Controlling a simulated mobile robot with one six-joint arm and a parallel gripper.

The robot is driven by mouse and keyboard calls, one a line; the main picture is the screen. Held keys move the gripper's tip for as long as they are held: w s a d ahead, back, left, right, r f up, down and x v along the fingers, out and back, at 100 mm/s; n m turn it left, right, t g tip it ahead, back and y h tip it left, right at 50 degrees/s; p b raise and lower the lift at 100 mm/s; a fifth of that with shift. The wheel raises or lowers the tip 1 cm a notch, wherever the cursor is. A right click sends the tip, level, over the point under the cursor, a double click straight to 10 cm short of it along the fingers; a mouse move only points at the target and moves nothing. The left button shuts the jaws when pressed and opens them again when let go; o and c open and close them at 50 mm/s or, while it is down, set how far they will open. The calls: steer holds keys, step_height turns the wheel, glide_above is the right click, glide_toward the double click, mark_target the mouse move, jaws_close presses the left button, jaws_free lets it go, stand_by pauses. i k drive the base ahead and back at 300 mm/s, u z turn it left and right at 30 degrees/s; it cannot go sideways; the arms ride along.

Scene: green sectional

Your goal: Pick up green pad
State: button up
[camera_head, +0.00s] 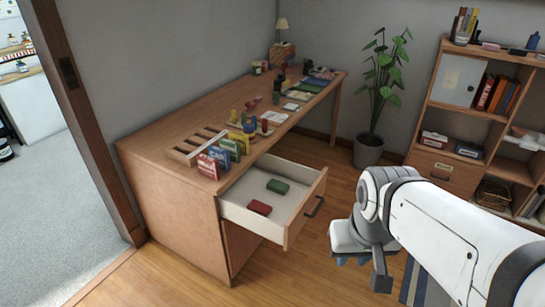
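A small green pad (278,187) lies flat in the open desk drawer (296,213), toward the back. A red pad (259,207) lies in the same drawer, nearer its front left, apart from the green one. My gripper (360,264) hangs to the right of the drawer, beyond its handle, over the floor. It points downward and is apart from both pads. Its fingers are small and partly hidden by my wrist, so I cannot tell whether they are open. I see nothing held in it.
The wooden desk (214,119) carries a slotted rack (200,146), upright coloured boxes (228,152), and several small items. A potted plant (370,143) and a shelf unit (432,135) stand at right. The drawer is mostly empty.

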mark_target(282, 188)
steer(key=u, duration=0.15)
steer(key=k, duration=1)
steer(key=u, duration=0.7)
steer(key=i, duration=1.7)
steer(key=z, duration=0.5)
steer(key=i, duration=1.05)
steer(key=z, duration=0.8)
